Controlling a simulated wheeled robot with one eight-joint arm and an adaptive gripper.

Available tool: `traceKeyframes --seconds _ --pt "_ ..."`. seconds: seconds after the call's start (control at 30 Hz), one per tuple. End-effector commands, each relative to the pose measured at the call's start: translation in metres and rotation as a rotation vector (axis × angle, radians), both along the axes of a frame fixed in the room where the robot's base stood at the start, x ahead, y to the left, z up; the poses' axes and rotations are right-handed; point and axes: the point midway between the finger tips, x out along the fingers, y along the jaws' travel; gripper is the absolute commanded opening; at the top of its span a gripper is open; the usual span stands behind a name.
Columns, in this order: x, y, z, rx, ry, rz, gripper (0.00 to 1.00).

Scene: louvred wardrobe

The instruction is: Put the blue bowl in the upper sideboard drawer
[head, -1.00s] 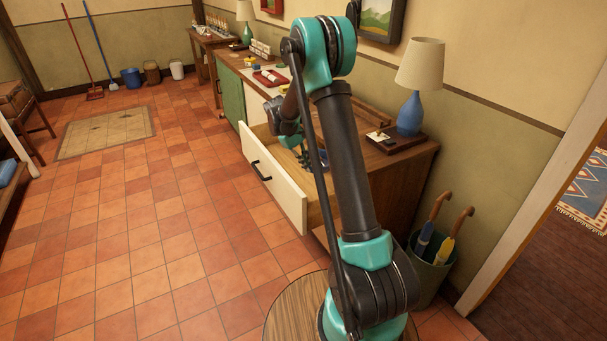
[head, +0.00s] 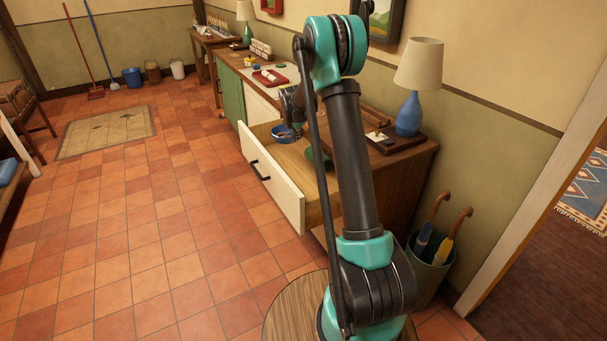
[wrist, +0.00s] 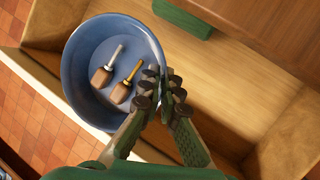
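The blue bowl (head: 282,138) is at the far end of the pulled-out upper drawer (head: 275,186) of the sideboard, in or just above it; I cannot tell if it touches the bottom. In the wrist view the bowl (wrist: 85,58) is slightly tilted, with two small brown-handled tools (wrist: 113,75) inside. My gripper (wrist: 161,92) has its fingers close together at the bowl's right rim, one inside and one outside, shut on it. In the head view my gripper (head: 296,130) is partly hidden by my arm.
A green block (wrist: 183,18) lies in the drawer near the cabinet side. The drawer's middle is bare wood. A blue lamp (head: 410,115) stands on the sideboard top (head: 425,150). A tray with a red rim (head: 268,80) lies farther along.

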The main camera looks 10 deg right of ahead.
Motion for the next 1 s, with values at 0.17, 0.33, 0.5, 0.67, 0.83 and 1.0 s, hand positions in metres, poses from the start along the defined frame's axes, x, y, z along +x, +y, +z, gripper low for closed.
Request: traceKeyframes --seconds 0.17,0.33,0.5,0.67,0.83,1.0 --pt "0.007 0.0 -0.002 -0.001 0.0 0.059 0.0" --pt "0.007 0.001 -0.033 0.0 0.001 0.064 0.0" --pt "0.007 0.001 -0.075 -0.001 0.001 0.063 0.0" --pt "0.007 0.001 -0.114 0.0 0.001 0.062 0.0" --pt "0.007 0.001 -0.146 0.0 0.001 0.062 0.0" --pt "0.007 0.0 -0.159 -0.001 0.001 0.061 0.0"
